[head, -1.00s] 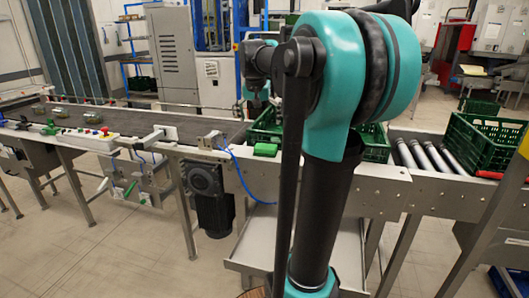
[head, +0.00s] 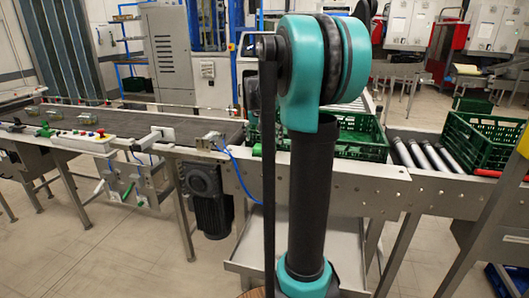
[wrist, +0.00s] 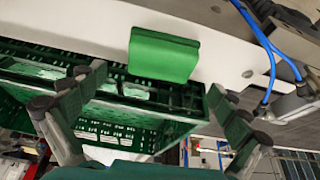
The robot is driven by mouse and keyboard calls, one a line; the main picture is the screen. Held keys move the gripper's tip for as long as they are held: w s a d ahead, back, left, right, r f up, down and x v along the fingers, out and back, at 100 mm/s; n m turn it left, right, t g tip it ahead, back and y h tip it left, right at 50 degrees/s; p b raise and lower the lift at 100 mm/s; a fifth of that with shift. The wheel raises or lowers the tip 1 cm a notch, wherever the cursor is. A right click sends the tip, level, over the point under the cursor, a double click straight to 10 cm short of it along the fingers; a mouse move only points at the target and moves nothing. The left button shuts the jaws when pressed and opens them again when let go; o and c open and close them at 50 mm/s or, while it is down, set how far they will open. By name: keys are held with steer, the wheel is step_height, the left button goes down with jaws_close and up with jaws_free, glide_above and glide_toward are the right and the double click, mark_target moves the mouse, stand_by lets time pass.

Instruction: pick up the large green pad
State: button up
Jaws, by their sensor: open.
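The large green pad (wrist: 163,54) sits on the pale metal rail of the conveyor in the wrist view, at the top centre. In the head view my arm hides most or all of it. My gripper (wrist: 157,82) is open in the wrist view, with one finger low on each side of the picture. The pad shows beyond and between the fingers, and nothing is held. In the head view my gripper is hidden behind my arm.
A green crate (head: 362,147) stands on the conveyor behind my arm; it also shows just below the pad in the wrist view (wrist: 120,112). Another green crate (head: 482,148) stands right, past bare rollers (head: 420,154). Blue cables (wrist: 262,38) run right of the pad.

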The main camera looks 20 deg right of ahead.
mark_target(265, 147)
steer(key=shift+x, duration=2.35)
steer(key=shift+c, duration=0.6)
steer(key=c, duration=0.9)
